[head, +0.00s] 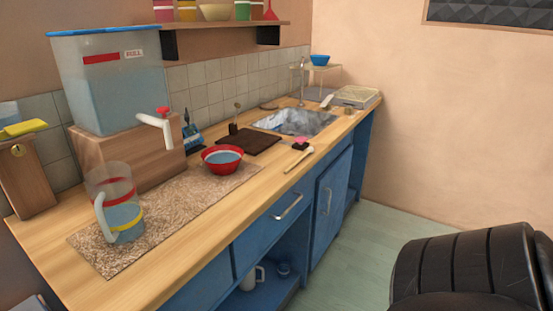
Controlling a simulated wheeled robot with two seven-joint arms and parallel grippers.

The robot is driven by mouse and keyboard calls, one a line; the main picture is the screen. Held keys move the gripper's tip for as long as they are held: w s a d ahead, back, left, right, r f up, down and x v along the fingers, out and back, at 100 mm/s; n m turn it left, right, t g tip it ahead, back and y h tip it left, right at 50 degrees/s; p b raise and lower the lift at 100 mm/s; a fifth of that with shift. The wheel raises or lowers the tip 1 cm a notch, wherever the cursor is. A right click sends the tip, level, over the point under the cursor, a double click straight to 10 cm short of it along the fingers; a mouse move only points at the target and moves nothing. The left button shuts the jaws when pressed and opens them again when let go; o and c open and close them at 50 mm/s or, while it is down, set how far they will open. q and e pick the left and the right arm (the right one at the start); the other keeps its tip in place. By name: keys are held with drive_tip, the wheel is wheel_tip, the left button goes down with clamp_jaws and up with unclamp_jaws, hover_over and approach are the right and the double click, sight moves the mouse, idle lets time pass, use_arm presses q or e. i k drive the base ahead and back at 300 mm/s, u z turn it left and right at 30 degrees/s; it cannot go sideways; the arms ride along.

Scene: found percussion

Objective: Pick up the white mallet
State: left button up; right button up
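A pale stick-like object (299,160), which may be the white mallet, lies on the wooden counter (262,189) near its front edge, just in front of the sink. It is slanted, with its far end toward the right. It is too small to tell its head clearly. A small black object (299,146) and a pink piece (301,139) lie right beside its far end; I cannot tell whether they touch it. Neither of my grippers is in view.
A red bowl of water (222,167) and a clear jug (123,217) stand on a speckled mat (167,212). A large water tank (110,85) stands on a wooden block behind. A dark board (249,141) lies by the metal sink (295,121). Floor (360,240) is clear in front.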

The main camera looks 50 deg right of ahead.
sight(310, 150)
drive_tip(key=z, duration=2.95)
drive_tip(key=i, duration=1.75)
drive_tip(key=u, duration=2.6)
